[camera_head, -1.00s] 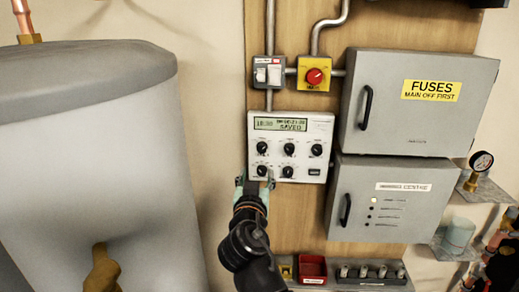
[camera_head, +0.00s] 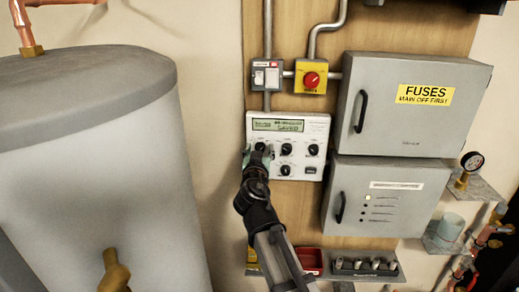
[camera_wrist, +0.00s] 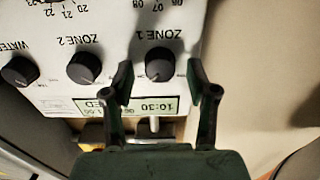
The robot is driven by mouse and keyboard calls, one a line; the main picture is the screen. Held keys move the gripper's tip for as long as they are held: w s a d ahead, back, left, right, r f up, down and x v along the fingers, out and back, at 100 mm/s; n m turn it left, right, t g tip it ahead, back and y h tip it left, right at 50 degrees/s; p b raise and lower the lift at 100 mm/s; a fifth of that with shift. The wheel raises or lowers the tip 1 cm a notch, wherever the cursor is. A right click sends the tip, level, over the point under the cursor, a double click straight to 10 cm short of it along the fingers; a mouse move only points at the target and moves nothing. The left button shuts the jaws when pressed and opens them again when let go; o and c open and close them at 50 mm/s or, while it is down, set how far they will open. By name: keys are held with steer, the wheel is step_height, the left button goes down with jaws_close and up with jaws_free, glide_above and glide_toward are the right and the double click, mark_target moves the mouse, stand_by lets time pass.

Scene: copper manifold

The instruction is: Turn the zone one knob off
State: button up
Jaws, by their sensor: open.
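The zone one knob (camera_wrist: 159,64) is a round dark knob on the white control panel (camera_wrist: 60,97), below a label reading ZONE 1 that appears upside down in the wrist view. My gripper (camera_wrist: 165,80) is open, with one dark finger on each side of this knob. Small gaps seem to show between the fingers and the knob; contact cannot be told. In the head view my gripper (camera_head: 258,156) is at the left of the panel (camera_head: 318,128), partly covering the top-left knob area. The panel's display (camera_head: 278,125) reads SAVED.
The ZONE 2 knob (camera_wrist: 84,67) is close beside one finger. A red knob on a yellow box (camera_head: 311,80) and a switch box (camera_head: 265,76) are above. Grey cabinets (camera_head: 410,105) stand to the right. A large grey tank (camera_head: 90,150) is left.

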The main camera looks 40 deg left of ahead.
jaws_close()
steer(key=shift+n+b, duration=0.3)
steer(key=shift+b, duration=0.05)
steer(key=n+b, duration=0.3)
steer(key=shift+a+f, duration=0.1)
steer(key=n+b, duration=0.1)
steer(key=n, duration=0.3)
steer(key=shift+s+n, duration=0.1)
steer(key=shift+n, duration=0.3)
steer(key=n, duration=0.4)
steer(key=shift+n, duration=0.3)
steer(key=n, duration=0.4)
steer(key=shift+a+n+p, duration=0.1)
steer(key=shift+n+p, duration=0.2)
steer(key=shift+n, duration=0.1)
